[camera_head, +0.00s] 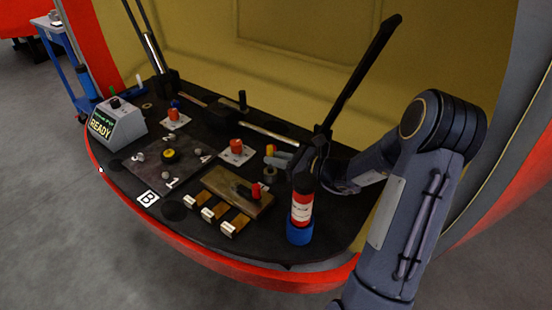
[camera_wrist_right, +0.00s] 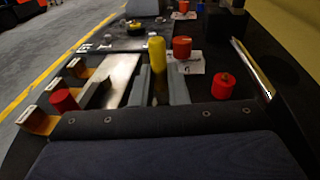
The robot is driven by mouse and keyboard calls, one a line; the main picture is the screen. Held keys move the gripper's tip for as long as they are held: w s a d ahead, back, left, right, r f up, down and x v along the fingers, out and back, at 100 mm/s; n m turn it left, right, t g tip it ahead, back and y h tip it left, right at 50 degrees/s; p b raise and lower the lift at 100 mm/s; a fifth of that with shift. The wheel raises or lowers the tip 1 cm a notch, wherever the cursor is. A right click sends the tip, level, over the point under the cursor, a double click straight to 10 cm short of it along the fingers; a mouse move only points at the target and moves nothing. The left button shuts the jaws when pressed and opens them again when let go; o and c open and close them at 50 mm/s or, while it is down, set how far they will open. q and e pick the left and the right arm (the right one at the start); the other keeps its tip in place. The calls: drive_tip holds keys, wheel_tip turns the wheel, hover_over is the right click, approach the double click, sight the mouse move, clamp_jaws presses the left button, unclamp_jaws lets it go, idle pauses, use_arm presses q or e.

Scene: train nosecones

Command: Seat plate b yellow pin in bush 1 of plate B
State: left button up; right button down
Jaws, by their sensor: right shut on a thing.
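Plate B (camera_head: 150,168) lies flat on the dark bench, left of centre in the head view, with a black-and-yellow knob (camera_head: 170,155) at its middle. Bush 1 (camera_head: 165,175) appears as a small grey stub near the white "1" mark. The yellow pin (camera_wrist_right: 157,55) stands upright between the fingers of my right gripper (camera_wrist_right: 159,88), which is shut on it. The pin's lower end is hidden. My left gripper is not in view.
A brass block (camera_head: 225,187) with a red knob (camera_head: 257,190) lies in front of the gripper. A red canister (camera_head: 301,209) stands at right. Red-orange pieces (camera_head: 236,146) sit on white cards. A READY box (camera_head: 117,121) stands at far left. Brass clips line the front edge.

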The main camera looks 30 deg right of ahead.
sight(276, 173)
drive_tip(key=shift+f+b, duration=1.85)
drive_tip(key=shift+f, duration=0.3)
drive_tip(key=c, duration=1.3)
unclamp_jaws()
drive_tip(key=shift+f, duration=0.1)
drive_tip(key=shift+c, duration=0.2)
drive_tip(key=shift+s, duration=0.15)
drive_tip(key=p+v, duration=0.1)
drive_tip(key=v, duration=0.6)
drive_tip(key=shift+s+d, duration=0.25)
drive_tip(key=shift+d, duration=0.05)
